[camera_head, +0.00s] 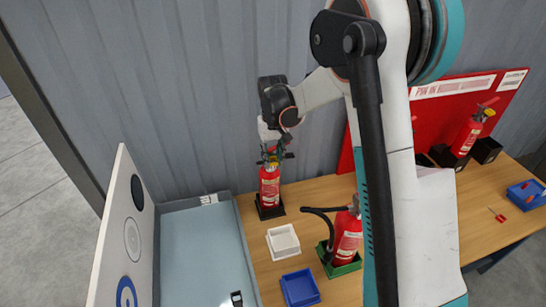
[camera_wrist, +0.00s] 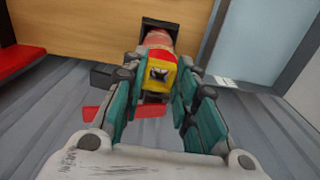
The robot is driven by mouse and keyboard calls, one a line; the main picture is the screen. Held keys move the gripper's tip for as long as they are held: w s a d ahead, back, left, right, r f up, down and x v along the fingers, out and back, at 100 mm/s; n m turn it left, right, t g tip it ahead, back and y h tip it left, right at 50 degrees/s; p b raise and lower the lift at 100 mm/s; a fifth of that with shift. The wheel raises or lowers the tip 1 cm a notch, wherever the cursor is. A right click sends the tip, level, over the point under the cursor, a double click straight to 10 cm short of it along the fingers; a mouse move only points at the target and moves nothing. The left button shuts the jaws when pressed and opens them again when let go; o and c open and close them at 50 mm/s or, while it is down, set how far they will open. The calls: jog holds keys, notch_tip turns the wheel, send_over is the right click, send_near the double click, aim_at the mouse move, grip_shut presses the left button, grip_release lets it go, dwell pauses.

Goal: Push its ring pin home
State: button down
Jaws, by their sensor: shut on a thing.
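A red fire extinguisher (camera_head: 269,187) stands upright in a black holder (camera_head: 277,211) near the wall in the head view. In the wrist view its red body (camera_wrist: 159,38) and yellow collar (camera_wrist: 156,76) lie straight ahead, with a small grey fitting on the collar and a red lever (camera_wrist: 124,112) nearer me. My gripper (camera_head: 271,153) is at the extinguisher's top. In the wrist view the teal fingers of my gripper (camera_wrist: 158,88) stand on both sides of the head, shut on it. I cannot make out the ring pin; the fingers partly hide the head.
Another extinguisher (camera_head: 347,237) stands in a green tray (camera_head: 347,268), partly behind my arm. A white tray (camera_head: 283,242) and blue tray (camera_head: 300,287) are nearby. A light blue bin (camera_head: 200,245) is at left. A red "PIN IN" board (camera_head: 440,115) and another extinguisher (camera_head: 468,134) are at right.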

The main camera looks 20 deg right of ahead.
jog(key=c, duration=1.2)
grip_release()
jog(key=shift+r, duration=0.1)
notch_tip(320, 180, up, 11)
jog(key=s+r+t+b, duration=0.2)
jog(key=s+r+b, duration=0.15)
jog(key=s, duration=0.35)
jog(key=s+f+t+b, duration=0.1)
jog(key=s+f+b, duration=0.1)
jog(key=s, duration=0.5)
jog(key=s+f+t+b, duration=0.2)
jog(key=s+f, duration=0.1)
jog(key=s, duration=0.5)
jog(key=s+f+t+b, duration=0.2)
jog(key=s+f+b, duration=0.1)
jog(key=s, duration=0.5)
jog(key=shift+a+f, duration=0.1)
